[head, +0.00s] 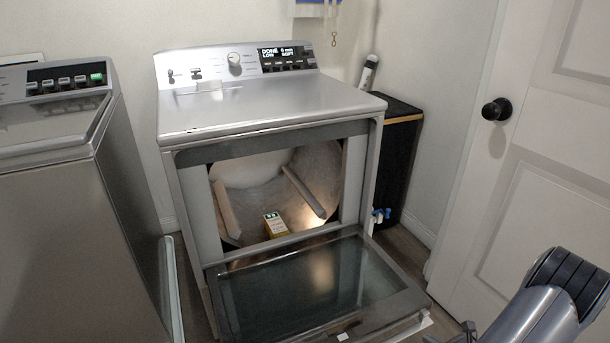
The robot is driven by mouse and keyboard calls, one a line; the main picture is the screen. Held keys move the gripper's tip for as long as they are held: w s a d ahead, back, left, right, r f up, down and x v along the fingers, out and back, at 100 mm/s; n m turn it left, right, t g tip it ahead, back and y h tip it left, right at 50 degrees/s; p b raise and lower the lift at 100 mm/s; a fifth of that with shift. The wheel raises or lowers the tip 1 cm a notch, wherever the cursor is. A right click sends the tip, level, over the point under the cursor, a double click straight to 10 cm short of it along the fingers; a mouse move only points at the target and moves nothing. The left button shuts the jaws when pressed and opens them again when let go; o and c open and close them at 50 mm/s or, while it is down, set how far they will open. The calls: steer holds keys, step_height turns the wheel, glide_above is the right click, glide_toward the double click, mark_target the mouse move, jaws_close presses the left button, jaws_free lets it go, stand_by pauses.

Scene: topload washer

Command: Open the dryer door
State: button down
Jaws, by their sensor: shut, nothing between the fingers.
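The dryer (270,108) is silver and stands in the middle of the head view. Its glass-panelled door (312,282) is open, swung down from its bottom edge and extending out in front of the dryer. The drum (258,175) is exposed, and a small yellow box with a green top (275,225) lies inside. My gripper (450,337) is at the bottom edge of the view, just right of the door's front right corner. It is shut and empty, and partly cut off by the frame. I cannot tell whether it touches the door.
A silver washer (75,200) stands at the left. A dark cabinet (400,160) stands right of the dryer by the wall. A white room door (545,170) with a black knob (497,109) is at the right. A narrow strip of floor shows between dryer and room door.

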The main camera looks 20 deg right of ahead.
steer(key=w+r+p, duration=0.3)
steer(key=w+p, duration=0.1)
step_height(320, 180, down, 7)
steer(key=t+b, duration=0.1)
steer(key=b, duration=0.3)
steer(key=shift+b, duration=0.4)
steer(key=shift+a+r, duration=0.1)
